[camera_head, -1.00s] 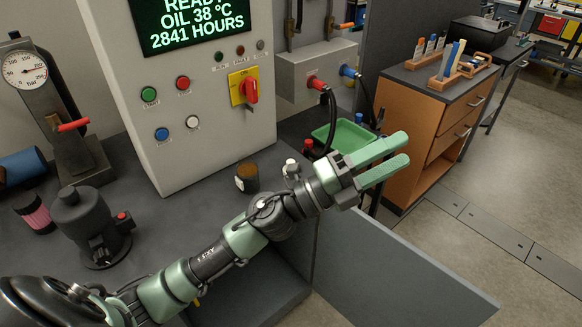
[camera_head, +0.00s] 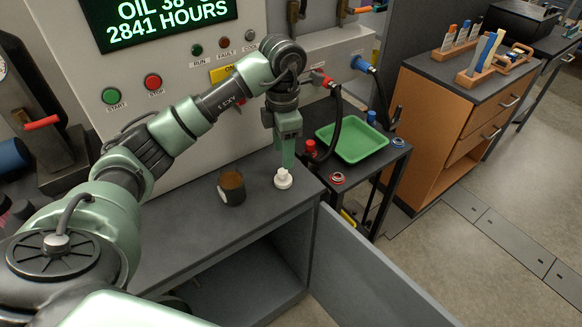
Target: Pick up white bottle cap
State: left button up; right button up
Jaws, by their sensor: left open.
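The white bottle cap (camera_head: 283,182) is a small white round piece with a narrower raised top, on the dark grey bench top near its right end. My left gripper (camera_head: 286,163) points straight down right over it, with the fingertips at about the height of the cap's top. The fingers line up one behind the other in this view, so the gap between them is hidden. The gripper is open, and I cannot tell whether the fingers touch the cap. My right gripper is not in view.
A dark jar with brown contents (camera_head: 231,187) stands just left of the cap. The grey control cabinet (camera_head: 170,130) rises behind. A green tray (camera_head: 352,142) is on a lower stand to the right, with hoses beside it. An open grey door (camera_head: 370,265) hangs below the bench edge.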

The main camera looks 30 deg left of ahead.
aim_at(282, 171)
pick_arm(q)
jog(key=shift+s+f+p, duration=0.3)
jog(key=shift+s+f, duration=0.05)
jog(key=shift+f, duration=0.3)
jog(key=shift+s+f+p, duration=0.25)
jog(key=shift+s+f, duration=0.05)
jog(key=shift+f, duration=0.3)
jog(key=f, duration=0.3)
jog(key=shift+w+a+p, duration=0.15)
jog(key=shift+w+p, duration=0.2)
jog(key=shift+p, duration=0.05)
jog(key=shift+f, duration=0.55)
jog(key=c, duration=0.8)
grip_shut()
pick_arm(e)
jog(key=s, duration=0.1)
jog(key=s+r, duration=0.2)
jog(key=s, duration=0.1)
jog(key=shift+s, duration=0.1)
